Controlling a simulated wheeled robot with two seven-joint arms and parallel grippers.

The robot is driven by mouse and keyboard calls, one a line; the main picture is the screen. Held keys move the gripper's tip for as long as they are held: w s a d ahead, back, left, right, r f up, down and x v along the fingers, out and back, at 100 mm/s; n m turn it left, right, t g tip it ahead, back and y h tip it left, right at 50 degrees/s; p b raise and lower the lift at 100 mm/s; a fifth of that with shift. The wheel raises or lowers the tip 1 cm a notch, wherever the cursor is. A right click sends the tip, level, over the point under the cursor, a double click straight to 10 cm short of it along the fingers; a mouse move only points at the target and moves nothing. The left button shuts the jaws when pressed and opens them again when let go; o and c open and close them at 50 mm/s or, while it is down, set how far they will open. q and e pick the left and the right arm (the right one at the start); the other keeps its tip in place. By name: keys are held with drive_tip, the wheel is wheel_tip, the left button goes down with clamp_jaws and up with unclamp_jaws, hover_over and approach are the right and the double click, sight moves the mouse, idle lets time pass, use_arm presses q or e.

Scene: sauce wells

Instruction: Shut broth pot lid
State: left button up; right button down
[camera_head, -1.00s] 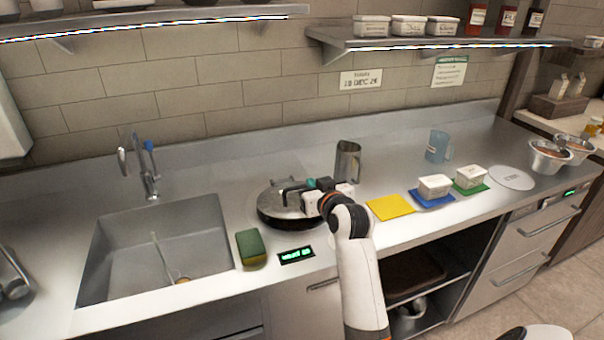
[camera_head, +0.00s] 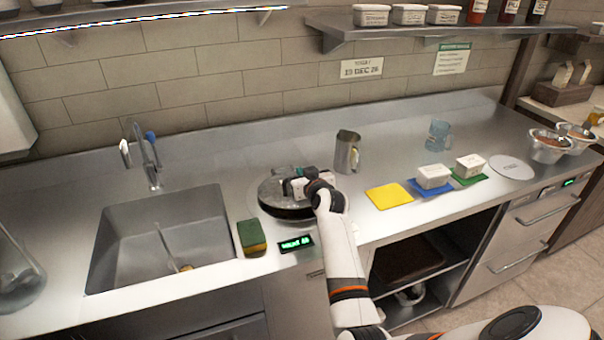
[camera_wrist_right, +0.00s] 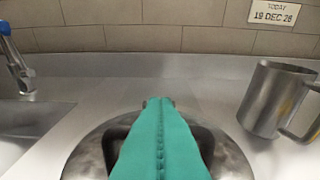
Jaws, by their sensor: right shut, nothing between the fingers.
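The broth pot (camera_head: 287,211) is a low, dark round pot on the steel counter, right of the sink. Its round metal lid (camera_head: 270,187) looks roughly level on top; my gripper covers part of it, and I cannot tell whether it is fully seated. My right gripper (camera_head: 290,188) is shut and empty, right over the lid. In the right wrist view its green fingers (camera_wrist_right: 160,135) are pressed together in front of the lid (camera_wrist_right: 92,150), whose dark handle shows on both sides of them. Whether they touch it is unclear. My left gripper is out of view.
A steel jug (camera_head: 347,152) stands behind and right of the pot. A sponge (camera_head: 251,237) and a small green-lit display (camera_head: 296,244) lie in front, beside the sink (camera_head: 160,240). A yellow mat (camera_head: 389,196) and white tubs (camera_head: 433,177) are to the right.

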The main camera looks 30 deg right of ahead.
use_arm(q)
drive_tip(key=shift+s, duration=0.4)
use_arm(e)
drive_tip(key=shift+f, duration=0.25)
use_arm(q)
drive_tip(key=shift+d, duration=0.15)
